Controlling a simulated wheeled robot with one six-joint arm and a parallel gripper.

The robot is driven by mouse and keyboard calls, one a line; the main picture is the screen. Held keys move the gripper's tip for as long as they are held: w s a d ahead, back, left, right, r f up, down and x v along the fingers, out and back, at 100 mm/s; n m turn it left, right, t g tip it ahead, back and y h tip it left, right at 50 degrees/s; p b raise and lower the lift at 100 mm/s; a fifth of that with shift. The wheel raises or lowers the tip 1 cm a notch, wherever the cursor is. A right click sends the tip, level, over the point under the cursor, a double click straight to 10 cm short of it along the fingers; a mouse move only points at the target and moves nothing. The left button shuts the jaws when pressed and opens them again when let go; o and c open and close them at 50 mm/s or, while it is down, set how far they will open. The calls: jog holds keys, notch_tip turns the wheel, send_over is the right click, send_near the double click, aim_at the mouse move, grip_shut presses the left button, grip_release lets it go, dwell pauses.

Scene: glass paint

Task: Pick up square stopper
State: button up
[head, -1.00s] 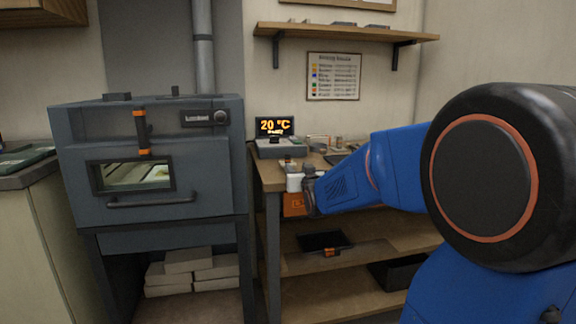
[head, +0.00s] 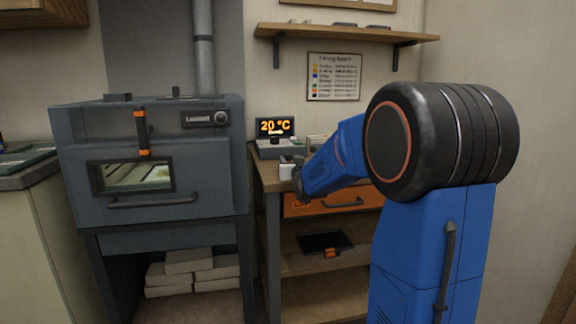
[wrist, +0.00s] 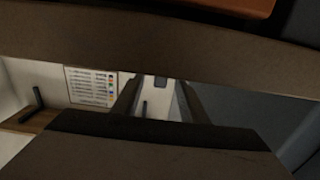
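I cannot make out the square stopper in either view. My gripper (head: 289,172) is over the near left corner of the workbench (head: 273,183), small and partly hidden by my own arm. A pale block shows at its end; I cannot tell whether it is a gripper part or something else. In the wrist view my gripper (wrist: 160,100) shows two dark fingers apart, with pale wall between them and no held thing visible. Wide brown bars block much of that view.
A grey kiln (head: 150,215) stands left of the bench. A display (head: 274,127) reading 20 °C stands at the bench's back. An orange drawer (head: 335,202) is under the top, and a dark tray (head: 322,243) lies on the shelf below. A chart (head: 333,77) hangs above.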

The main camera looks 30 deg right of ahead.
aim_at(289, 158)
jog(key=x, duration=0.3)
jog(key=shift+w+f, duration=0.1)
jog(key=shift+w, duration=0.2)
grip_shut()
notch_tip(289, 158, up, 13)
dwell(0.9)
jog(key=shift+a, duration=0.1)
